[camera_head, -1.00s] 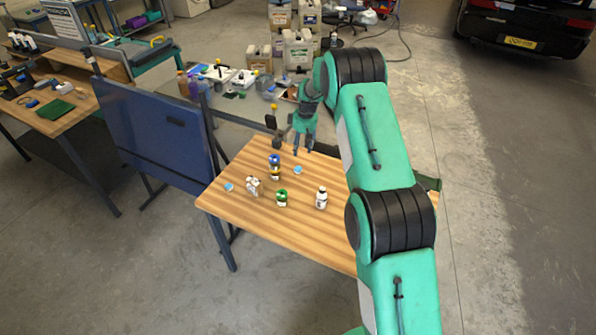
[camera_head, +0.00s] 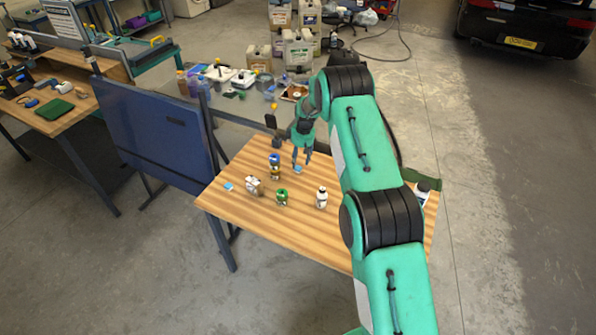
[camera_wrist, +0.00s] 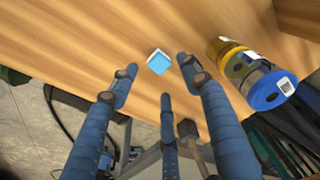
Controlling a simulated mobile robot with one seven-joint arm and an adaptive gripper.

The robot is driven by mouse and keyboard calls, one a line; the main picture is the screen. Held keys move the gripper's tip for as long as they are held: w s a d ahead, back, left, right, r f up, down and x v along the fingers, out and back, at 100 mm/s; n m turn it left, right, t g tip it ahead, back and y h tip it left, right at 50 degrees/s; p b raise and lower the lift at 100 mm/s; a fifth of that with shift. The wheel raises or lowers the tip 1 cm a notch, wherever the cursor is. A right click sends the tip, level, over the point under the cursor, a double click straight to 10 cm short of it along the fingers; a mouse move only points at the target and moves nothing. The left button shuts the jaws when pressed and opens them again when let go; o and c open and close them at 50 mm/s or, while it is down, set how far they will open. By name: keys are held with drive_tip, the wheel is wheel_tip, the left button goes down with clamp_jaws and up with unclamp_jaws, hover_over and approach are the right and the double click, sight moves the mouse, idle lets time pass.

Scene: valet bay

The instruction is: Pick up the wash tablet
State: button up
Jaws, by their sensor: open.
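A small blue-and-white wash tablet (camera_head: 297,170) lies on the wooden table, partly hidden by my fingers in the head view. In the wrist view the tablet (camera_wrist: 159,62) lies just past the fingertips, between the two outer ones. A second, similar tablet (camera_head: 228,187) lies near the table's left edge. My gripper (camera_head: 301,161) points down just above the first tablet. In the wrist view its fingers (camera_wrist: 158,76) are spread with nothing between them. I cannot tell the exact height of the fingertips above the table.
A clear container with a blue cap and yellow band (camera_head: 275,167) stands close left of my gripper; it also shows in the wrist view (camera_wrist: 250,74). A white figure-like item (camera_head: 253,186), a green-topped container (camera_head: 281,198) and a white bottle (camera_head: 321,198) stand nearer the front.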

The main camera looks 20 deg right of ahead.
sight(298, 168)
idle(0.3)
drive_tip(key=shift+w+a+f+b, duration=0.1)
drive_tip(key=shift+w+f+b, duration=0.05)
drive_tip(key=shift+f, duration=1.15)
drive_tip(key=shift+w+a+f+b, duration=0.1)
drive_tip(key=shift+f+b, duration=0.05)
drive_tip(key=shift+f, duration=1.15)
drive_tip(key=c, duration=0.9)
